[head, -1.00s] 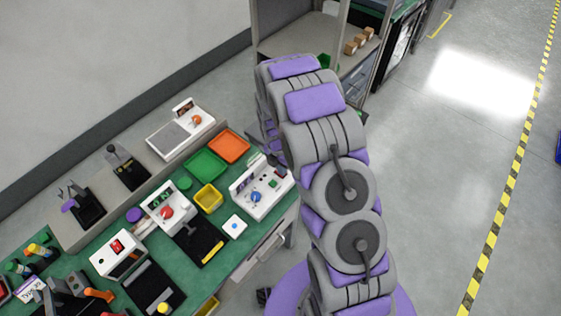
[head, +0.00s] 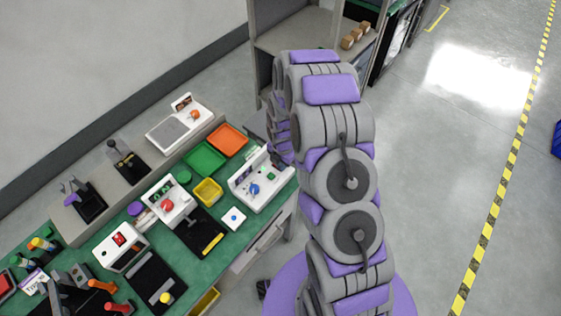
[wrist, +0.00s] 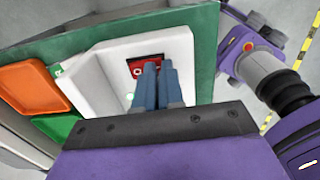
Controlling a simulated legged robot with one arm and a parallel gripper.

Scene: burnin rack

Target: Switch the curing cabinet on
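A white control unit (wrist: 108,75) fills the middle of the wrist view, with a red rocker switch (wrist: 148,65) set in its panel. I cannot read a label that names it as the curing cabinet. In the head view a white unit with a blue knob (head: 262,180) stands at the bench's right end and seems to be the same one. My gripper (wrist: 158,66) has its two blue-grey fingers together and empty, with the tips in front of the red switch and partly covering it. Contact cannot be told. In the head view my arm hides the gripper.
An orange tray (head: 229,142) and a green tray (head: 205,160) lie beside the unit, with a yellow bin (head: 208,192) nearby. Other switch boxes and levers crowd the green bench leftward. A shelf rack (head: 290,45) stands behind my arm. Open floor lies to the right.

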